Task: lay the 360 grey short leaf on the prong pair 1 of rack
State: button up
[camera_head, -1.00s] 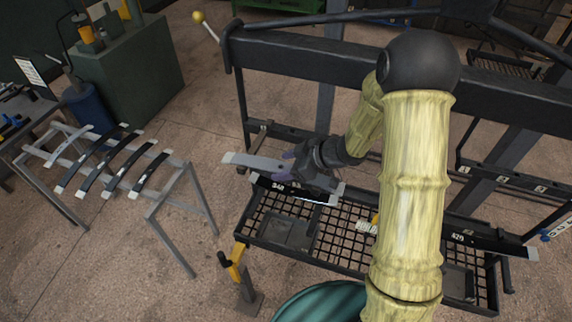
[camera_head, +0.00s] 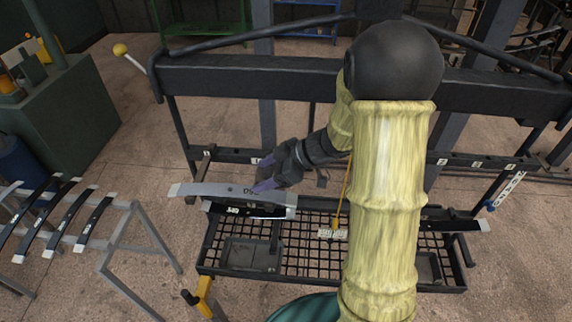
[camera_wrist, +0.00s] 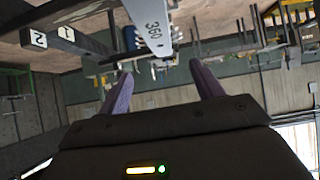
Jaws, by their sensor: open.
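The grey short leaf (camera_head: 215,190) lies crosswise at the rack's left side in the head view, above a black leaf (camera_head: 232,209). Its printed 360 shows in the wrist view (camera_wrist: 151,22), where it reaches in from the top. My gripper (camera_head: 264,174) is at the leaf's right half. In the wrist view its two purple fingers (camera_wrist: 161,70) are spread with a gap between them, and the leaf's end shows beyond that gap. The rack (camera_head: 335,80) carries the number plate 1 (camera_head: 206,155) near the leaf's left part. I cannot tell whether the leaf rests on the prongs.
A mesh tray (camera_head: 310,268) is under the leaves. A grey stand (camera_head: 130,235) with several dark leaves (camera_head: 92,222) is at the left. A black leaf end (camera_head: 470,224) shows at the rack's right. A yellow-handled post (camera_head: 204,295) stands in front. My arm hides the rack's middle.

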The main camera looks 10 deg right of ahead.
jog(key=v, duration=0.6)
jog(key=shift+d+r+b, duration=0.2)
jog(key=shift+d+b, duration=0.05)
jog(key=shift+b, duration=0.15)
jog(key=shift+s, duration=0.1)
jog(key=w+d+f+m+t+h+b, duration=0.4)
jog(key=m+t+h, duration=0.2)
jog(key=m+h, duration=0.2)
jog(key=s+a+f+m+g+h+b, duration=0.1)
jog(key=s+f+m+g, duration=0.2)
jog(key=s, duration=0.5)
jog(key=s+a+f+m+g+h+b, duration=0.1)
jog(key=s+f+m+g, duration=0.2)
jog(key=s, duration=0.5)
notch_tip(320, 180, down, 3)
jog(key=shift+a+r+g+b, duration=0.25)
jog(key=shift+g+b, duration=0.15)
jog(key=shift+g, duration=0.1)
